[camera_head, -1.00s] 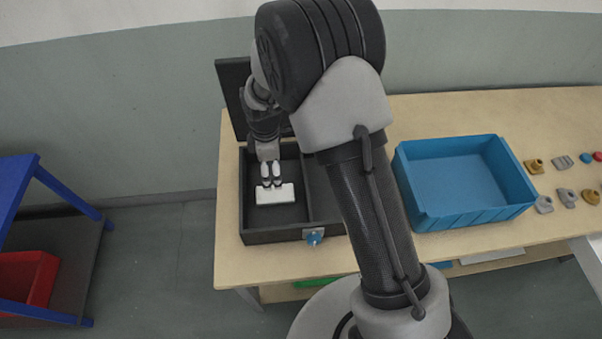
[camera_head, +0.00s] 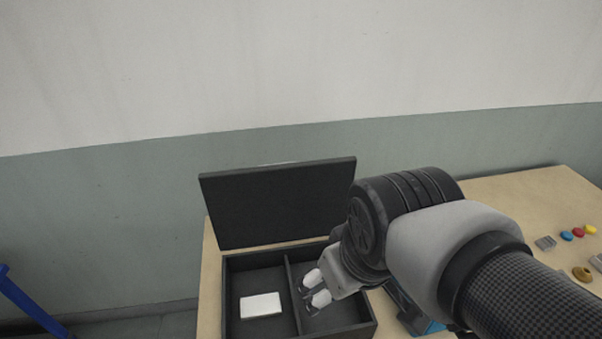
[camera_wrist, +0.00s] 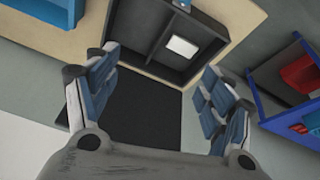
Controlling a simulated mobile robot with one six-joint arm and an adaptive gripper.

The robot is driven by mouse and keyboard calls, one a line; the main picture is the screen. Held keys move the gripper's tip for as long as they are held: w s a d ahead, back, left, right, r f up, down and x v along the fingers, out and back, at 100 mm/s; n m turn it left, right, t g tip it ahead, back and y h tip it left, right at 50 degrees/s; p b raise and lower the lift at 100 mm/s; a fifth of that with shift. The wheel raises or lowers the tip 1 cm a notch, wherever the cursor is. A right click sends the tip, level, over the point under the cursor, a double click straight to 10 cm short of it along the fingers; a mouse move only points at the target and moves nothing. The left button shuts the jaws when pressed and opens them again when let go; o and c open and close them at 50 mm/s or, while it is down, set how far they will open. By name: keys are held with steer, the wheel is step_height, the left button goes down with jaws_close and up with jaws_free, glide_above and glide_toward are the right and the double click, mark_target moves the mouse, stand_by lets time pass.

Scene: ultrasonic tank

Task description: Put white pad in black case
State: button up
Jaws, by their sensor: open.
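The white pad (camera_head: 260,305) lies flat in the left compartment of the open black case (camera_head: 238,263). In the wrist view the pad (camera_wrist: 182,46) also rests inside the case (camera_wrist: 207,53), apart from my fingers. My gripper (camera_head: 318,289) is open and empty, over the right compartment, to the right of the pad. The gripper's two fingers (camera_wrist: 158,100) stand wide apart in the wrist view. The case lid (camera_head: 280,205) stands raised at the back.
A blue bin (camera_head: 414,312) is mostly hidden behind my arm. Small grey, brown and coloured parts (camera_head: 578,232) lie on the table (camera_head: 500,197) at the right. A blue frame (camera_wrist: 310,120) and a red bin (camera_wrist: 300,72) show in the wrist view.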

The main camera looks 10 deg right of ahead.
steer(key=s, duration=0.1)
steer(key=s+m, duration=0.1)
steer(key=s, duration=0.1)
steer(key=s+d+m, duration=0.1)
steer(key=shift+s+t, duration=0.15)
steer(key=shift+t, duration=0.15)
steer(key=shift+f, duration=0.1)
step_height(320, 180, down, 2)
steer(key=shift+f+b, duration=0.15)
steer(key=shift+b, duration=1.05)
steer(key=shift+c, duration=0.5)
